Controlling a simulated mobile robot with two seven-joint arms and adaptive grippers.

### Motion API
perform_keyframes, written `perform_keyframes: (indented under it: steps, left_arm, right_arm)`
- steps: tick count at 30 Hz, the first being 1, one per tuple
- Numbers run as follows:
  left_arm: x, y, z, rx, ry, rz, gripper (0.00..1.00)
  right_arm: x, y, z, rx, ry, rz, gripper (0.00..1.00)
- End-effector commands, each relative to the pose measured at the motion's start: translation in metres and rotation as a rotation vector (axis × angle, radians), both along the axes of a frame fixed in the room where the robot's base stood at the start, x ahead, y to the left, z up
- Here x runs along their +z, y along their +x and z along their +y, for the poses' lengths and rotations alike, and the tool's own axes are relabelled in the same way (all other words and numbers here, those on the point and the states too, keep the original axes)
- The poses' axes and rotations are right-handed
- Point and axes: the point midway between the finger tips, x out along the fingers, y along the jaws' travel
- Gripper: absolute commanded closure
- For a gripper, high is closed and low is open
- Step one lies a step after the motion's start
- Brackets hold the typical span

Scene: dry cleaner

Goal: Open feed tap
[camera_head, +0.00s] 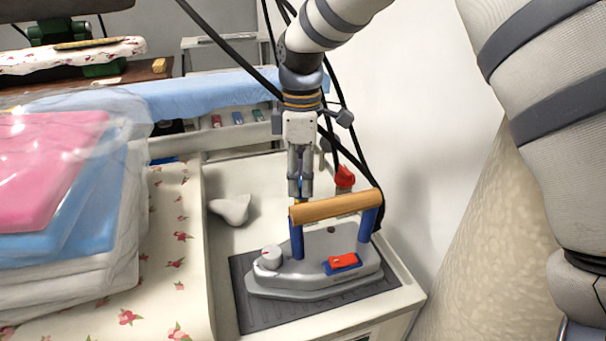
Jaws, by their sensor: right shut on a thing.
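My right gripper (301,192) comes down from the top middle, pointing downward behind the iron's wooden handle. Its fingers are shut on a small part with a blue and brass-coloured bit showing between and just under the tips. This part appears to be the feed tap, but most of it is hidden by the fingers and the iron handle. A red knob (344,177) stands just right of the gripper, apart from the fingers. My left gripper is not in view.
A grey steam iron (318,265) with a wooden handle rests on a dark ribbed mat (250,317), close in front of the gripper. A white rounded object (231,209) lies to the left. Folded wrapped clothes (60,235) fill the left. Black hoses (350,150) hang behind.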

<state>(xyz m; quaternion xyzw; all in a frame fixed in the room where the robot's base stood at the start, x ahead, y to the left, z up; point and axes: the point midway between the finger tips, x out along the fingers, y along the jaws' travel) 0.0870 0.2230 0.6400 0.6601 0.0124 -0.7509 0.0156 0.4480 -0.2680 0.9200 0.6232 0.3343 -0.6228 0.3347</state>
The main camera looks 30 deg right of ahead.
Motion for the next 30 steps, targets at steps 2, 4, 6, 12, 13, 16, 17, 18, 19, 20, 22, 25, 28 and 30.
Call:
perform_keyframes:
  steps: [2,4,6,12,13,16,17,18,19,20,22,25,28,30]
  left_arm:
    - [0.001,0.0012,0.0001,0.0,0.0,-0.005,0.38]
    - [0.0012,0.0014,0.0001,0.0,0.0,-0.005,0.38]
    - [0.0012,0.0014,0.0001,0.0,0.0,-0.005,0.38]
    - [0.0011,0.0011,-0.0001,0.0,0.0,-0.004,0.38]
    - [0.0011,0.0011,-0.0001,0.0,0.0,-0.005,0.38]
    - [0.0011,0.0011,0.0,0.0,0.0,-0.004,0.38]
    - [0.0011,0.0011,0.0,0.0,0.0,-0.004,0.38]
    - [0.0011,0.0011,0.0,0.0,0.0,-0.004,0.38]
    - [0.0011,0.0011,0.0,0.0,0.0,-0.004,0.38]
    - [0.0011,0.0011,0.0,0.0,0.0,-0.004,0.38]
    - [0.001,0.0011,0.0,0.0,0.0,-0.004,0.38]
    - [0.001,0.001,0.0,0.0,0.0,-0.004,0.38]
    - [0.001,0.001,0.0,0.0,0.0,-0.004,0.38]
    - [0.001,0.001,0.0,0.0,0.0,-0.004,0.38]
  right_arm:
    - [0.0005,-0.0004,-0.0001,-0.069,-0.001,0.001,0.95]
    - [-0.0001,-0.0004,-0.0003,-0.137,0.0,0.001,0.95]
    - [-0.0005,-0.0005,-0.0005,-0.204,-0.001,0.002,0.95]
    - [-0.0009,-0.0004,-0.0002,-0.393,-0.002,0.002,0.95]
    - [-0.001,-0.0004,-0.0004,-0.422,-0.002,0.002,0.95]
    - [-0.001,-0.0004,-0.0004,-0.518,-0.002,0.002,0.95]
    - [-0.0011,-0.0004,-0.0004,-0.546,-0.002,0.002,0.95]
    - [-0.0011,-0.0004,-0.0002,-0.584,-0.002,0.002,0.95]
    - [-0.0011,-0.0004,0.0,-0.612,-0.001,0.002,0.95]
    - [-0.0011,-0.0004,0.0,-0.641,-0.001,0.002,0.95]
    - [-0.0012,-0.0004,-0.0004,-0.707,-0.002,0.003,0.95]
    - [-0.0013,-0.0004,-0.0002,-0.8,-0.001,0.003,0.95]
    - [-0.0013,-0.0004,-0.0001,-0.887,-0.002,0.003,0.95]
    - [-0.0014,-0.0004,-0.0001,-0.944,-0.002,0.003,0.95]
